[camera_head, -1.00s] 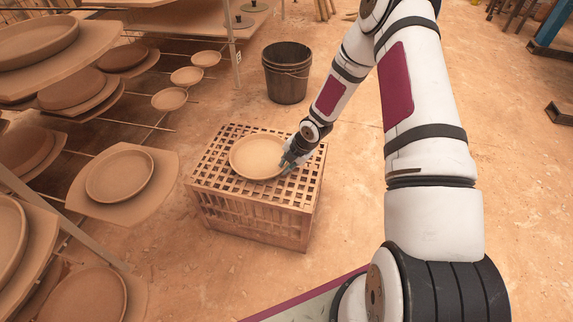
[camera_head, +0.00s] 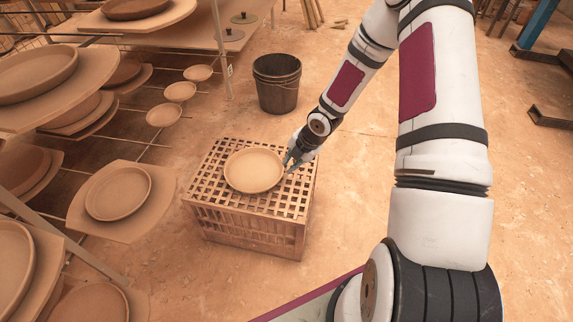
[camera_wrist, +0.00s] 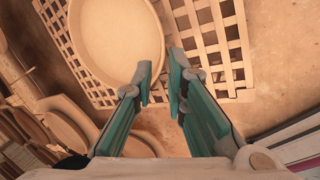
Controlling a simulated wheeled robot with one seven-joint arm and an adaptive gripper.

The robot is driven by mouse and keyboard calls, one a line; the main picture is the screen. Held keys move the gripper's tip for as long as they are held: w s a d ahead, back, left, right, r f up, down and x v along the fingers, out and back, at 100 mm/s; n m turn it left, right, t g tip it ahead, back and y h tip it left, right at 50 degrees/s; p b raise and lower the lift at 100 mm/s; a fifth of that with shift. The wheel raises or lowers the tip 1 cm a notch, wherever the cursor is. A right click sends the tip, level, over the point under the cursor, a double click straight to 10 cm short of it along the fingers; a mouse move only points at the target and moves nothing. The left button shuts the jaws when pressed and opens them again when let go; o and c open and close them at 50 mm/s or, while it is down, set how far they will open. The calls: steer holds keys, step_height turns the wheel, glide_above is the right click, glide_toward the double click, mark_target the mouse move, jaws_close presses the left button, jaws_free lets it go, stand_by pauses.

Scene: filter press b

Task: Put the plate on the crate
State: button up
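A round clay plate (camera_head: 253,170) lies flat on top of the lattice crate (camera_head: 222,224), left of the middle of its top. In the wrist view the plate (camera_wrist: 115,35) and the crate's slatted top (camera_wrist: 236,45) also show. My gripper (camera_head: 287,162) is at the plate's right edge, just above the crate. In the wrist view my gripper's fingertips (camera_wrist: 159,75) are apart with nothing between them, and the left finger is close to the plate's rim. I cannot tell whether that finger touches the rim.
A shelf rack with boards and several plates (camera_head: 118,193) stands on the left, close to the crate. A dark bucket (camera_head: 277,85) stands behind the crate. The floor to the right of the crate (camera_head: 355,215) is clear.

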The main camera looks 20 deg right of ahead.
steer(key=s+d+r+m+g+h, duration=0.1)
steer(key=s+r+m+h, duration=0.2)
steer(key=s+r+m, duration=0.75)
steer(key=s+d+r+m+g+h, duration=0.1)
steer(key=s+r+m+h, duration=0.15)
steer(key=r, duration=1.45)
steer(key=s+a+r+m+y, duration=0.1)
steer(key=s+a+r+m, duration=0.2)
steer(key=s, duration=0.5)
steer(key=s+a+r+m+g+y, duration=0.1)
steer(key=s+a+r+m, duration=0.2)
steer(key=s, duration=0.6)
steer(key=s+a+r+m+y, duration=0.1)
steer(key=s+a+r+m, duration=0.2)
steer(key=s, duration=0.5)
steer(key=shift+s+a+m+g, duration=0.4)
steer(key=shift+a+m, duration=0.3)
steer(key=shift+m, duration=0.5)
step_height(320, 180, up, 32)
steer(key=t+p, duration=0.4)
steer(key=p, duration=2.5)
steer(key=shift+d+f+p, duration=0.25)
steer(key=shift+d+p, duration=0.05)
steer(key=shift+p, duration=0.1)
